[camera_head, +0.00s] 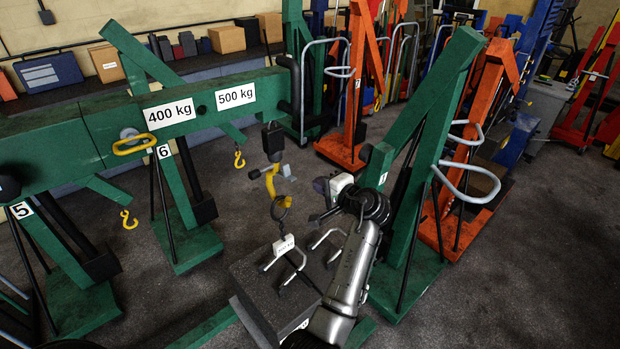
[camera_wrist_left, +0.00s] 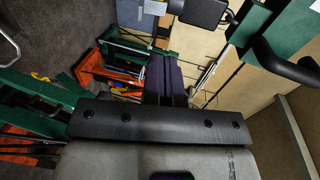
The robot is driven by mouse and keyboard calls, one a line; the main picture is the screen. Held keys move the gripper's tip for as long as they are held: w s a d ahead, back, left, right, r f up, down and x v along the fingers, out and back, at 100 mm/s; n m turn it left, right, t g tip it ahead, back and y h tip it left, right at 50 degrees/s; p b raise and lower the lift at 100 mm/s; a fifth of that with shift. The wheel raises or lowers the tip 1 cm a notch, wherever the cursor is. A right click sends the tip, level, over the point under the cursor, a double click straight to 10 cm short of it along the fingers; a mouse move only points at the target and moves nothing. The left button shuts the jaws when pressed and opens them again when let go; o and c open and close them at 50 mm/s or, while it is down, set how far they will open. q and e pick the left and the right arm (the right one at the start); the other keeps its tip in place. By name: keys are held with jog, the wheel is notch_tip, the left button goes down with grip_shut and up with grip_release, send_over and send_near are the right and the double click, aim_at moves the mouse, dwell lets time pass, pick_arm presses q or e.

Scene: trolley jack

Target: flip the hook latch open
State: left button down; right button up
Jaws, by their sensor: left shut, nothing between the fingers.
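A yellow hook (camera_head: 271,182) hangs below a black block (camera_head: 272,138) at the end of the green crane beam (camera_head: 205,108). Small grey parts show at the hook's sides; I cannot tell which is the latch or whether it is open. A dark ring (camera_head: 280,207) hangs under the hook. My left gripper (camera_head: 319,186) is to the right of the hook, apart from it. In the left wrist view its dark fingers (camera_wrist_left: 166,80) are together and empty. The hook is not clearly seen there. My right gripper is out of view.
A dark weight block (camera_head: 270,285) with grey handles stands below the hook. A green post (camera_head: 425,150) and an orange crane (camera_head: 470,150) stand to the right. Other yellow hooks (camera_head: 239,159) hang at left. Open floor (camera_head: 540,250) lies at lower right.

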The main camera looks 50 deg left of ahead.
aim_at(287, 168)
pick_arm(q)
jog(key=p+x, duration=0.3)
jog(key=x, duration=0.8)
jog(key=shift+a+r+p, duration=0.1)
jog(key=shift+p, duration=0.3)
jog(key=shift+x, duration=0.8)
jog(key=shift+a+r, duration=0.6)
jog(key=shift+r, duration=0.1)
